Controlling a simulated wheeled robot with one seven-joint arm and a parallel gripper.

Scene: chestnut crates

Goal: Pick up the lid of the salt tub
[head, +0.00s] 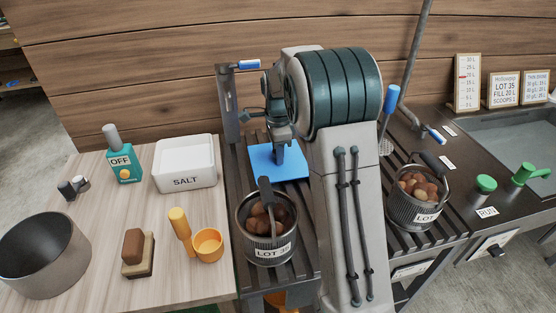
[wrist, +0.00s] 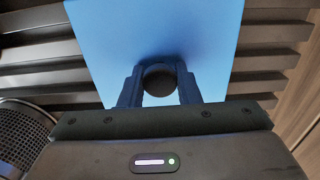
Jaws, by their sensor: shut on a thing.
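The white salt tub (head: 185,180), marked SALT, stands without a cover on the pale wooden table, left of the slatted rack. The blue square lid (head: 262,162) is over the dark slatted rack, right of the tub; I cannot tell whether it touches the slats. My gripper (head: 279,152) is above the lid, partly hidden by my arm. In the wrist view my gripper (wrist: 160,80) is shut on the dark round knob of the lid (wrist: 150,30), one finger on each side.
A pot of chestnuts (head: 265,250) stands on the rack just in front of the lid, and another (head: 412,210) stands to the right. A teal OFF bottle (head: 123,163), orange scoop (head: 208,244), brush (head: 137,262) and large dark pot (head: 70,265) are on the table.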

